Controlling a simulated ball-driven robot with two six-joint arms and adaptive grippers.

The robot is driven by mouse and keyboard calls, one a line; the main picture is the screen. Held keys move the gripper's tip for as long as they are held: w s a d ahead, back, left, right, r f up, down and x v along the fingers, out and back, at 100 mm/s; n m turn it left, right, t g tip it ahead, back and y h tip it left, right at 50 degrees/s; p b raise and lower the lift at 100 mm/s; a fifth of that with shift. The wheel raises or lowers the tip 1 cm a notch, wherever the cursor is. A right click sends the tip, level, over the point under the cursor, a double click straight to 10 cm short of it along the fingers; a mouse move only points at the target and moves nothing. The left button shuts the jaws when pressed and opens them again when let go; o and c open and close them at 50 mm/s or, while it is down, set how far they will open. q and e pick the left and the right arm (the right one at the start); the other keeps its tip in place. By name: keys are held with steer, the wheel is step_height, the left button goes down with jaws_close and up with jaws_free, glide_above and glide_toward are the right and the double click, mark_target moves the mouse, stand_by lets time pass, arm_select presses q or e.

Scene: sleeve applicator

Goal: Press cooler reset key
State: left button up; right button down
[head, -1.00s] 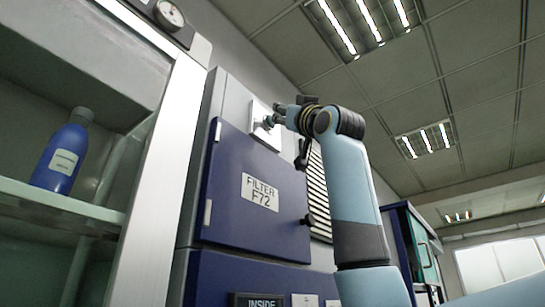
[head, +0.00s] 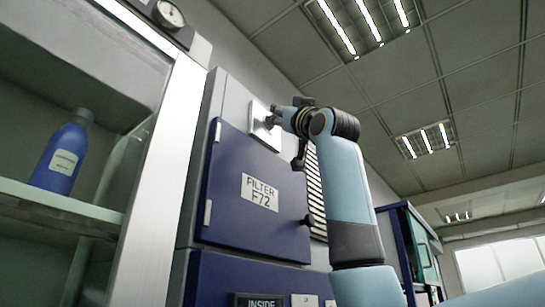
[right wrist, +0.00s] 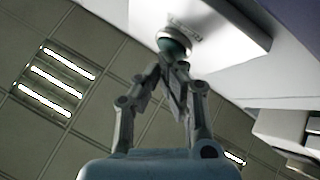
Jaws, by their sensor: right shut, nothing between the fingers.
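The reset key is a dark green round button (right wrist: 170,46) in a silver ring on a white plate (right wrist: 225,22) with a small label, too blurred to read. In the head view the white plate (head: 259,113) is high on the cabinet, above the blue door. My right gripper (head: 274,118) is shut and empty in front of the plate. In the right wrist view its closed fingertips (right wrist: 173,64) are right at the button and overlap its near edge; I cannot tell whether they press it. The gripper hides the button in the head view. My left gripper is not in view.
The blue door labelled FILTER F72 (head: 254,195) is below the plate, with a louvred vent (head: 317,190) beside it. A shelf (head: 60,200) with a blue bottle (head: 62,155) stands at the left. A gauge (head: 170,14) is at the top left.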

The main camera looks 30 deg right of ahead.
steer(key=shift+s+d+b, duration=0.3)
steer(key=shift+s, duration=0.45)
steer(key=s, duration=0.1)
steer(key=s+d+b, duration=0.1)
steer(key=s, duration=0.1)
steer(key=s+d, duration=0.1)
steer(key=shift+s+b, duration=0.3)
stand_by(0.9)
